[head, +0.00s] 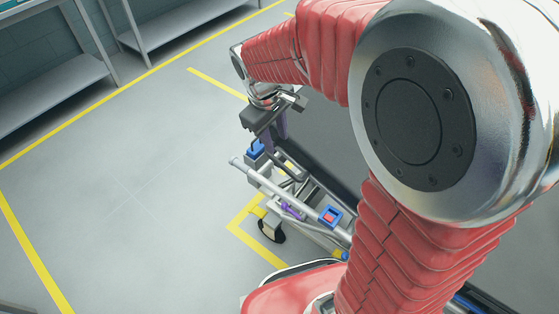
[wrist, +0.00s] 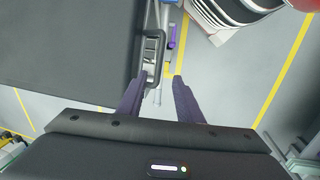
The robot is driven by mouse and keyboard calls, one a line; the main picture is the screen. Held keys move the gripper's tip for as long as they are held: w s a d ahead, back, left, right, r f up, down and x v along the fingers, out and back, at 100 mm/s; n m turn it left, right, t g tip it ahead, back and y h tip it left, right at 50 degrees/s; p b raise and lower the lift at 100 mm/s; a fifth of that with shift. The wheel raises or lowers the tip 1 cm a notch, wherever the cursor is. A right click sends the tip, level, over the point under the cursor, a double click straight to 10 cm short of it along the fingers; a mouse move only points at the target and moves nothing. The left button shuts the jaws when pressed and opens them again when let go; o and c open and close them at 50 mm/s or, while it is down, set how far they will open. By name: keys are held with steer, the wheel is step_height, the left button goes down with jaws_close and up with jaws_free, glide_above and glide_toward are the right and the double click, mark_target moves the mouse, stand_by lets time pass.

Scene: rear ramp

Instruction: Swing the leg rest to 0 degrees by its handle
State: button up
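The leg rest appears to be the broad dark grey panel (wrist: 70,50) filling the upper left of the wrist view; part of it shows behind my arm in the head view (head: 325,135). A dark loop handle (wrist: 162,55) stands at the panel's right edge, and seems to be the dark bar below my gripper in the head view. My gripper (wrist: 159,77) has its two purple fingers apart. The near end of the loop appears between the fingertips, with no clear contact. In the head view my gripper (head: 278,132) points down over the frame's end. The leg rest's angle cannot be read.
A silver tubular frame (head: 262,181) with a blue block (head: 331,216), a purple lever (head: 291,211) and a dark caster (head: 271,230) stands below my gripper. Grey shelving (head: 60,88) is at the upper left. The floor (head: 130,185) on the left is clear, marked with yellow lines.

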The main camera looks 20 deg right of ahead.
mark_target(282, 166)
steer(key=f, duration=0.4)
steer(key=w+d+f, duration=0.1)
steer(key=f, duration=0.4)
steer(key=d+f, duration=0.1)
steer(key=f, duration=0.3)
steer(key=shift+w+f, duration=0.2)
steer(key=shift+f, duration=0.1)
jaws_close()
stand_by(0.5)
